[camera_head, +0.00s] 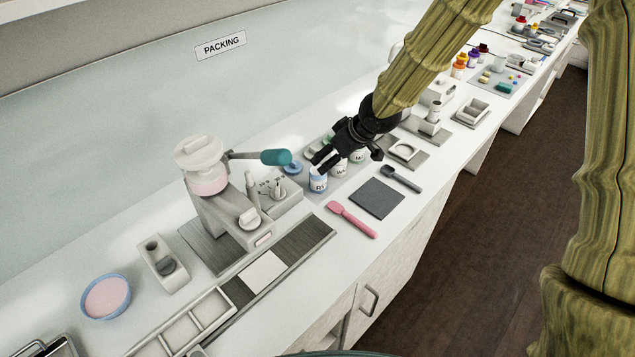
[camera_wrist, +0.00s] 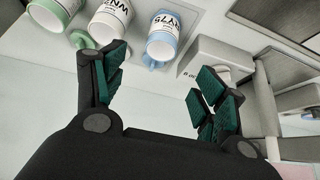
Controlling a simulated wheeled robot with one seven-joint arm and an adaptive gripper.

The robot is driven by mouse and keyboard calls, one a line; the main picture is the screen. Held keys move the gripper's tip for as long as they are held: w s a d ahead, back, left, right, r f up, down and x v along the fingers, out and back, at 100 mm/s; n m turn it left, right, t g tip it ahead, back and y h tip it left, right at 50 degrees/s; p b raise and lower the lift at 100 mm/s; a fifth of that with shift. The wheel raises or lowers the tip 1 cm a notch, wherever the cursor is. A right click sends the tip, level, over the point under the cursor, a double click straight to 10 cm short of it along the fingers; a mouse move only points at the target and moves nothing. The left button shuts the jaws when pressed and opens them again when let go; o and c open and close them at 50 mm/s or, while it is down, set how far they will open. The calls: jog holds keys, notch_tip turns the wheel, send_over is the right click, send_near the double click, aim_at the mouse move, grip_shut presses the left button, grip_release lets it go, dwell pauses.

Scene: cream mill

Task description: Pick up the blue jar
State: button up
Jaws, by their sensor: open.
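The blue jar (camera_head: 318,184) stands on a grey mat on the white counter, with a white label on its front. In the wrist view the blue jar (camera_wrist: 163,47) appears beyond the fingertips, between the two fingers in the picture. My gripper (camera_head: 346,160) is over the row of jars, close to the blue jar, its fingers partly in front of the neighbouring jars. In the wrist view my gripper (camera_wrist: 158,85) is open, with nothing between its green finger pads. I cannot tell its exact height above the jar.
A white jar (camera_wrist: 112,20) and a green jar (camera_wrist: 52,14) stand beside the blue one. A machine with a teal handle (camera_head: 275,157) is to the left. A pink spatula (camera_head: 352,220) and a dark square mat (camera_head: 377,198) lie in front.

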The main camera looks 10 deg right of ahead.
aim_at(318, 179)
jog(key=shift+s+p+x, duration=0.1)
jog(key=shift+p+x, duration=0.6)
jog(key=shift+x, duration=1.35)
jog(key=shift+s+p+x, duration=0.15)
jog(key=shift+p+x, duration=0.5)
jog(key=shift+x, duration=1.4)
jog(key=shift+w+a+f+p, duration=0.1)
jog(key=shift+w+f+p, duration=0.15)
jog(key=shift+f, duration=0.4)
jog(key=shift+w+f+p, duration=0.1)
jog(key=shift+w+f, duration=0.15)
jog(key=shift+f, duration=0.35)
jog(key=c, duration=0.9)
